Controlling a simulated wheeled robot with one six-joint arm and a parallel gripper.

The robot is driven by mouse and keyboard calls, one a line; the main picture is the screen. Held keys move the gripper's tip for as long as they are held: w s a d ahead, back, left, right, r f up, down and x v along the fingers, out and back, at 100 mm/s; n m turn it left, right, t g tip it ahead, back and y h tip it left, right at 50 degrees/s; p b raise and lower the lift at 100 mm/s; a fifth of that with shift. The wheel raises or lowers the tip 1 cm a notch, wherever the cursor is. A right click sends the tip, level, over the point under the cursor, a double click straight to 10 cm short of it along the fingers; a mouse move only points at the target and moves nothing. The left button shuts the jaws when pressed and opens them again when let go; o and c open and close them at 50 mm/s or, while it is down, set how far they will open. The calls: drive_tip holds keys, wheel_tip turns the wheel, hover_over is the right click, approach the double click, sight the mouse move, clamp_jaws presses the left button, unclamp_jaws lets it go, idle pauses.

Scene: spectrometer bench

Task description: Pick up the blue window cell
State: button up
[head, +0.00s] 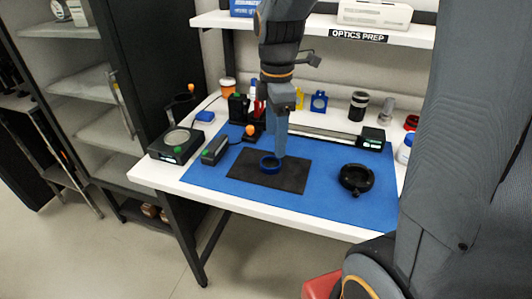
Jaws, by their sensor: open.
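The blue window cell (266,167), a short blue ring with a dark middle, lies flat on a black pad (294,181) on the blue bench mat. My gripper (279,154) points down from above, its fingertips at the ring's right rear edge in the picture. The jaws are open. The fingers cover part of the ring's rim, and I cannot tell whether they touch it.
A black ring-shaped holder (356,180) stands right of the pad. A black device (176,144) and a small dark box (215,150) stand left. Bottles, a blue holder (319,101) and a rail (325,134) line the back. A shelf (410,34) overhangs the bench.

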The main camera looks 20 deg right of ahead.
sight(272, 162)
drive_tip(key=shift+w+f, duration=0.15)
drive_tip(key=shift+w, duration=0.2)
drive_tip(key=shift+w+a+f, duration=0.1)
drive_tip(key=shift+f, duration=0.2)
wheel_tip(272, 162, down, 2)
drive_tip(key=shift+f+p, duration=0.15)
drive_tip(key=shift+p, duration=0.15)
drive_tip(key=shift+f+p, duration=0.6)
drive_tip(key=shift+f, duration=1.7)
drive_tip(key=shift+a, duration=0.1)
drive_tip(key=c, duration=1.2)
